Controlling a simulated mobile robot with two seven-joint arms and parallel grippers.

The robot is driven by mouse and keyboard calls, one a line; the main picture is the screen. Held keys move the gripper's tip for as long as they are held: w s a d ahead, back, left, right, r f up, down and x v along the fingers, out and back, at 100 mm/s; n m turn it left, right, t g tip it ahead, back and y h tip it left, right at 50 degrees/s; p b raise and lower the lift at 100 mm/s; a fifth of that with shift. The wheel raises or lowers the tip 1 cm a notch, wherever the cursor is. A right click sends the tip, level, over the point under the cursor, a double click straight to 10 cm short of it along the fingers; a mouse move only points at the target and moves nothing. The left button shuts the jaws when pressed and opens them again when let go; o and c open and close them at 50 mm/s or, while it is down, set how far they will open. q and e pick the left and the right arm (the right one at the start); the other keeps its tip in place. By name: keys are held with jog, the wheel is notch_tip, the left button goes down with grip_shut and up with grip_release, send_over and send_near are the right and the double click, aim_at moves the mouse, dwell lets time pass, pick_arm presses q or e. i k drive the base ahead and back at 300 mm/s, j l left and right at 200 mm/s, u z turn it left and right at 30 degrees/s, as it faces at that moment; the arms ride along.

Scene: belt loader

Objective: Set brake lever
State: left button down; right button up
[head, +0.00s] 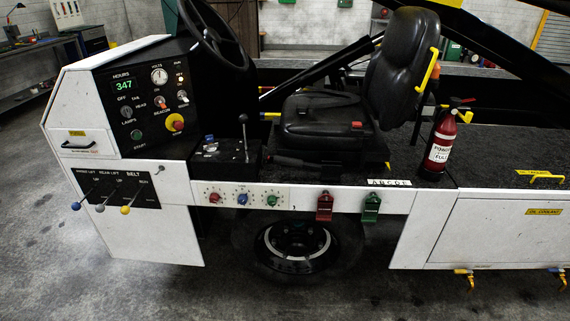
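A tall thin lever with a black knob (243,119) stands nearly upright on a black console (222,158) between the dashboard and the seat. It is the most likely brake lever, but I cannot read a label that confirms this. A shorter blue-topped control (209,138) is on the same console, to the left of the lever. Neither of my grippers is in view, and nothing touches the lever.
The black seat (320,122) is right of the console, and the steering wheel (212,35) rises behind it. Blue, yellow and other knobbed levers (125,210) stick out at left. A red extinguisher (439,148) stands right of the seat. The floor in front is clear.

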aim_at(294, 162)
jog(key=i+l+z, duration=0.45)
jog(key=i, duration=0.45)
jog(key=l, duration=0.1)
